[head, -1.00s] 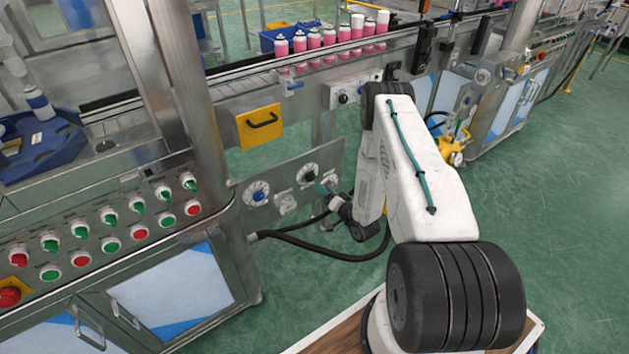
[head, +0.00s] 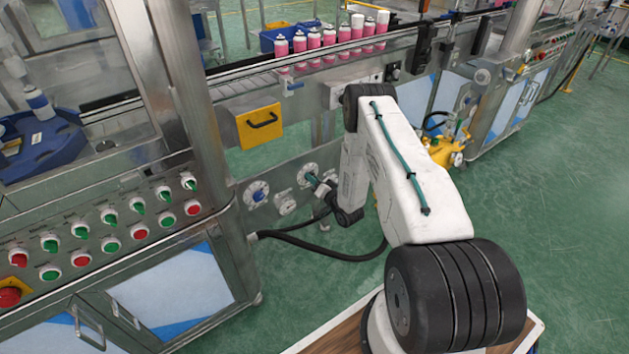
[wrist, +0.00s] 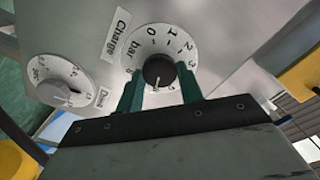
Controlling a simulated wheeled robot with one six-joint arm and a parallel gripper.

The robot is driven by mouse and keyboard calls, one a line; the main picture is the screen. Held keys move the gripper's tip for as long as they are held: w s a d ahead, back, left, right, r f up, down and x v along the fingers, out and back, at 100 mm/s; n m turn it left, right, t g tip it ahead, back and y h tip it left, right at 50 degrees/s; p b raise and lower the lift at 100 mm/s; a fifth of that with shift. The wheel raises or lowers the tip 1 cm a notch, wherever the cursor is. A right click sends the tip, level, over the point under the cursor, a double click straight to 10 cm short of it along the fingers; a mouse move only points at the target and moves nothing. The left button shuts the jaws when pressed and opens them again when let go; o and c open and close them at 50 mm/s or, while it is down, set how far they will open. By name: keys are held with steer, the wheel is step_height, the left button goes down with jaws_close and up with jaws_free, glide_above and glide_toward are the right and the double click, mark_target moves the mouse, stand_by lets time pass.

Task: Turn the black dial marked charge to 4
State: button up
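The black dial (wrist: 158,70) sits in a white scale ring beside a label reading Charge in the wrist view. The ring's 0, 1, 2 and 3 are readable on its upper and right parts. A pale mark on the dial points toward the lower side; the numbers there are partly hidden. My gripper (wrist: 159,76) has its two green fingers on either side of the dial, with small gaps seeming to show; contact cannot be told. In the head view, my gripper (head: 314,179) is at the panel, partly covering the Charge scale ring (head: 307,172).
A second, pale dial (wrist: 60,82) with its own scale lies left of the Charge dial. In the head view a blue-centred dial (head: 256,194) is on the same steel panel. A yellow handled box (head: 260,126) hangs above, and a black hose (head: 320,252) runs below.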

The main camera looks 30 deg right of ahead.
steer(key=shift+c, duration=1)
steer(key=shift+a+n, duration=0.1)
steer(key=shift+n, duration=6.8)
steer(key=o, duration=1)
